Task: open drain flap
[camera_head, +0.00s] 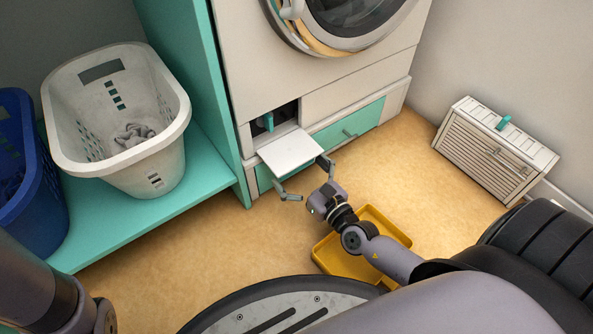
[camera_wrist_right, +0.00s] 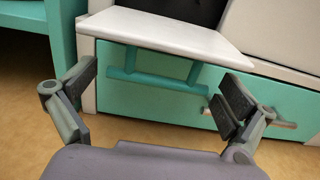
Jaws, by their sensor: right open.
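The drain flap (camera_head: 290,152) is a white panel low on the front of the washing machine. It is swung down and sticks out roughly level from its opening. A teal plug (camera_head: 268,122) shows inside the dark opening. In the right wrist view the flap (camera_wrist_right: 165,30) spans the top, with a teal bracket-like bar (camera_wrist_right: 155,80) below it. My right gripper (camera_head: 303,178) is open and empty, its two fingers spread near the flap's outer edge. Its fingers (camera_wrist_right: 160,90) also show in the wrist view; contact with the flap is unclear. My left gripper is out of view.
A yellow tray (camera_head: 326,253) lies on the floor under my right arm. A teal drawer (camera_head: 340,135) with a bar handle sits beside the flap. A white basket (camera_head: 160,160) and a blue basket (camera_head: 40,215) stand left. A slatted white box (camera_head: 470,155) stands right.

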